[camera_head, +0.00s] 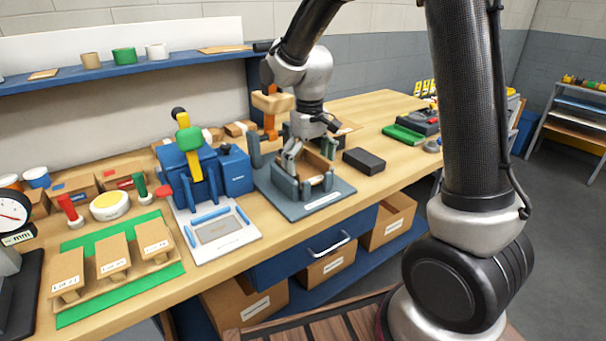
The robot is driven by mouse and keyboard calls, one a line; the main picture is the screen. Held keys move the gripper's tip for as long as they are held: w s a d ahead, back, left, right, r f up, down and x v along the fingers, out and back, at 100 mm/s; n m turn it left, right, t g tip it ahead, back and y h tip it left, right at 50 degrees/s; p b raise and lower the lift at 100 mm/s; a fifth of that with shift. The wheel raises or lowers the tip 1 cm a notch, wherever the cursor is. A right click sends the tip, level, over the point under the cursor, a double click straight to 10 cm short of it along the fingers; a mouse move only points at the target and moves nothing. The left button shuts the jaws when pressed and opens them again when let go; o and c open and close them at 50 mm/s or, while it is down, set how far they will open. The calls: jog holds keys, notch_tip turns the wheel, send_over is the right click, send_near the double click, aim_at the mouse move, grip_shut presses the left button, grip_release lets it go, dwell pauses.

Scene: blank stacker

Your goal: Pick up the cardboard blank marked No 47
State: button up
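My gripper (291,165) points down at the left side of a grey fixture (325,205) with upright posts, on the wooden workbench. A brown cardboard piece (319,166) sits between the posts, close beside my fingertips. The fingers are small and partly among the posts, so I cannot tell whether they touch it or are open or shut. Three tan cardboard pieces with white labels lie at the front left: a left one (68,268), a middle one (113,250) and a right one (153,236). I cannot make out a No 47 marking on any piece.
A blue press (203,170) with a yellow and green lever stands left of the fixture. A black block (364,161) lies to its right. A green mat (168,275) is under the tan pieces. A blue shelf (130,68) runs above.

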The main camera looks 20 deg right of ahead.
jog(key=c, duration=0.6)
dwell(1.1)
